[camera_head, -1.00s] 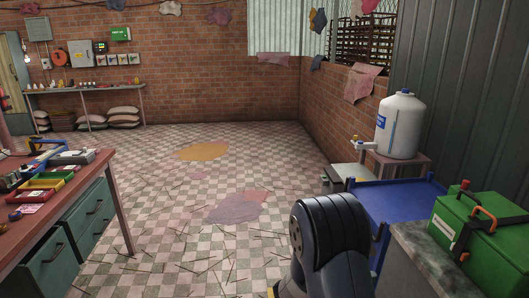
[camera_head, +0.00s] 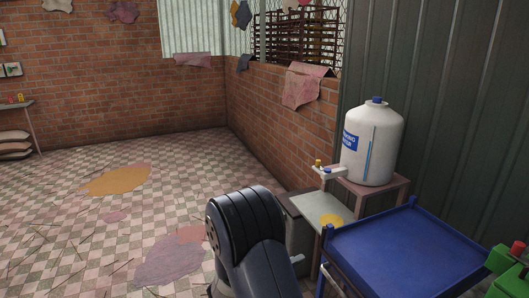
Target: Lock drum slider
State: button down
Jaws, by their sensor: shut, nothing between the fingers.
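A white drum (camera_head: 371,142) with a blue cap, a blue label and a vertical blue strip stands upright on a pinkish stand (camera_head: 393,190) at the right. A small white fitting (camera_head: 328,173) with a yellow knob and a blue part sits to its lower left. I cannot tell which part, if any, is the drum slider or whether it is locked. My dark arm link fills the lower middle and hides part of what is behind it. My gripper is not visible.
A blue tray-topped cart (camera_head: 405,250) stands in front of the drum. A pale table (camera_head: 318,208) with a yellow patch is beside it. A green object (camera_head: 510,278) with a red knob is at the lower right edge. The tiled floor (camera_head: 60,200) at the left is open, with scattered sticks and stains.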

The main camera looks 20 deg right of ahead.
aim_at(317, 164)
jog(key=i+z, duration=0.15)
jog(key=i, duration=0.4)
jog(key=i+j+z, duration=0.1)
jog(key=i, duration=0.45)
jog(key=i+j+z, duration=0.15)
jog(key=i, duration=0.45)
jog(key=i+j+z, duration=0.3)
jog(key=i+z, duration=0.15)
jog(key=i+j+z, duration=0.45)
